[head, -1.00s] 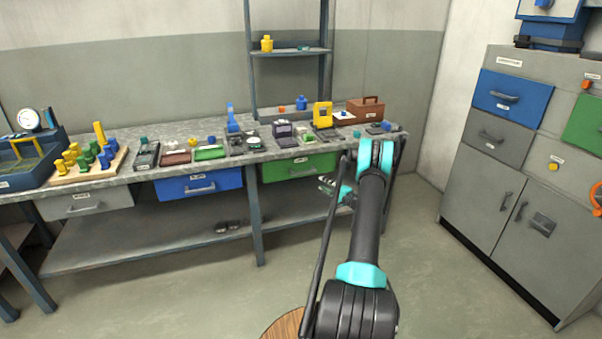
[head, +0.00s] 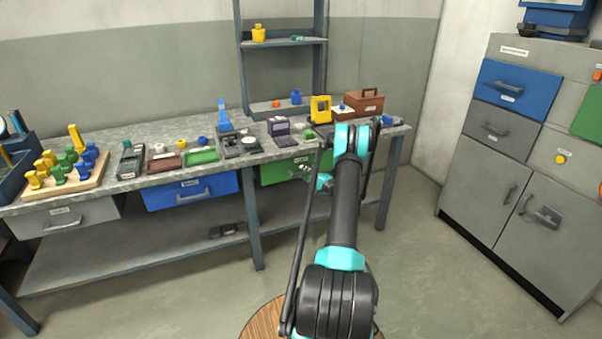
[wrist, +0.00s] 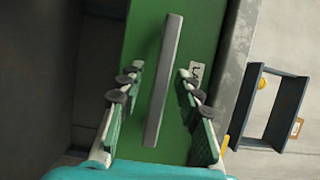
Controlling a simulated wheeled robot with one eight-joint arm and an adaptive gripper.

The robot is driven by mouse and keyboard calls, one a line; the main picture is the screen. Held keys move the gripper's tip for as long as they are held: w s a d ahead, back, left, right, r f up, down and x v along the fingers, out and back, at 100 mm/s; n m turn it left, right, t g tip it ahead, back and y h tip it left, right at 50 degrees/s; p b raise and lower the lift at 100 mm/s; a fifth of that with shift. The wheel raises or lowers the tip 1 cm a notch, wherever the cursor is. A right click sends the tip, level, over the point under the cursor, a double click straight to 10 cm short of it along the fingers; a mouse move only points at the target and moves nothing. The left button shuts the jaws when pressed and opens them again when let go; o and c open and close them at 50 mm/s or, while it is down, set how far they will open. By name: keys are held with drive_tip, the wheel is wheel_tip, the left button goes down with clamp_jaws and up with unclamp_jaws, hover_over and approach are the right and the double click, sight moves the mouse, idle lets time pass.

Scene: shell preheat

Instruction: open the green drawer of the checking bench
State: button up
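The green drawer (head: 285,170) is under the bench top, right of the blue drawer, and looks shut. My arm hides its right part in the head view. In the wrist view the green drawer front (wrist: 205,40) fills the middle, with its grey bar handle (wrist: 164,85) running up and down the picture. My gripper (wrist: 158,88) is open, with one finger on each side of the handle. The fingers look apart from the handle; how far they are from the drawer front is hard to tell. My gripper also shows small in the head view (head: 314,176), in front of the drawer.
The bench top (head: 120,186) holds small tools, trays and a peg board (head: 65,178). A blue drawer (head: 190,190) and a grey drawer (head: 65,217) are to the left. A grey cabinet (head: 480,165) stands at the right. The floor between is clear.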

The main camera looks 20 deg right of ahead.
drive_tip(key=shift+c, duration=0.3)
clamp_jaws()
drive_tip(key=shift+s, duration=0.1)
